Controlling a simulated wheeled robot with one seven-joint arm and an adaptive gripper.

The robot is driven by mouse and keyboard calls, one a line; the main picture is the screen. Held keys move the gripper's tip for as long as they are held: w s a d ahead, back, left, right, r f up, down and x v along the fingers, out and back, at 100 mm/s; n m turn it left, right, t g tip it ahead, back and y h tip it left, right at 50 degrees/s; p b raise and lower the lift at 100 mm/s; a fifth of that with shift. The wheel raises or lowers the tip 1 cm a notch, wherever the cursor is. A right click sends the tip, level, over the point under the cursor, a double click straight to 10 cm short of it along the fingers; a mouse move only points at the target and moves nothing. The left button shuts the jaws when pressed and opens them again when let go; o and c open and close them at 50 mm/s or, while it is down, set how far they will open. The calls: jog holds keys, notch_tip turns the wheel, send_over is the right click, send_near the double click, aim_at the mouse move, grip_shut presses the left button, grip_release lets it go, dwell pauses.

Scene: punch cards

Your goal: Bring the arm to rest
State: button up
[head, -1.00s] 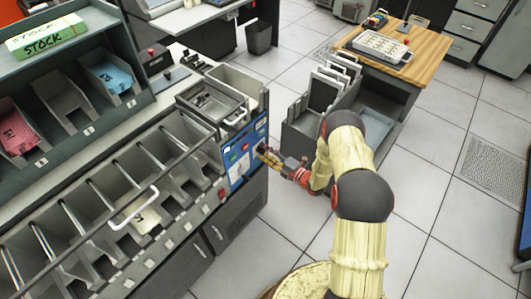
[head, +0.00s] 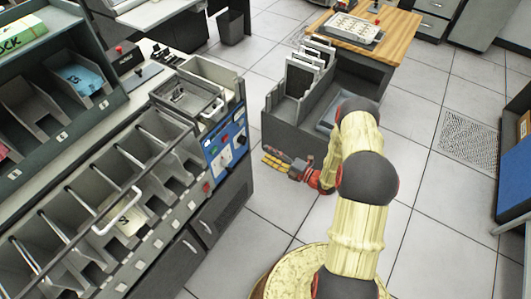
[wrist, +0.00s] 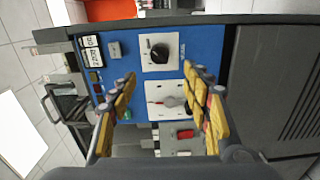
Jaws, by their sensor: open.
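My gripper (head: 270,159) is in front of the blue control panel (head: 226,146) on the end of the grey sorting machine, with a gap of floor showing between them in the head view. In the wrist view my gripper (wrist: 160,95) is open, its two yellow-padded fingers spread apart with nothing between them. The same panel (wrist: 203,45) fills the middle of that view, turned sideways, with a black knob (wrist: 160,53), a silver switch (wrist: 168,101) and a red switch (wrist: 185,134). My arm is bent, with its elbow to the right of the gripper.
The sorting machine's row of bins (head: 135,160) runs along the left. A grey card rack (head: 285,128) and a wooden-topped table (head: 385,40) stand behind my arm. A blue-sided unit (head: 515,160) is at the right edge. Tiled floor (head: 430,220) is free at the right.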

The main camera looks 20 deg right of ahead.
dwell(0.5)
jog(key=s+a+f+n+g+y, duration=0.3)
jog(key=s+a+n+g, duration=0.2)
jog(key=s+a+n, duration=0.3)
jog(key=s+a+r+n+g, duration=0.2)
jog(key=s+r+n+g, duration=0.8)
jog(key=n, duration=0.6)
jog(key=s+d+r+n+h, duration=0.3)
jog(key=s+r+n+h, duration=0.25)
jog(key=r+n, duration=0.35)
jog(key=s+d+r+n+h, duration=0.35)
jog(key=r+n+h, duration=0.25)
jog(key=r+n, duration=0.3)
jog(key=s+a+r+n+t+h, duration=0.1)
jog(key=s+r+n+t, duration=0.1)
jog(key=r, duration=0.6)
jog(key=s+a+r+n+t+h, duration=0.1)
jog(key=a+r+n+t, duration=0.1)
jog(key=r, duration=0.7)
jog(key=shift+s+a+r+n+t, duration=0.15)
jog(key=shift+s+a+n+t, duration=0.25)
jog(key=shift+t, duration=0.6)
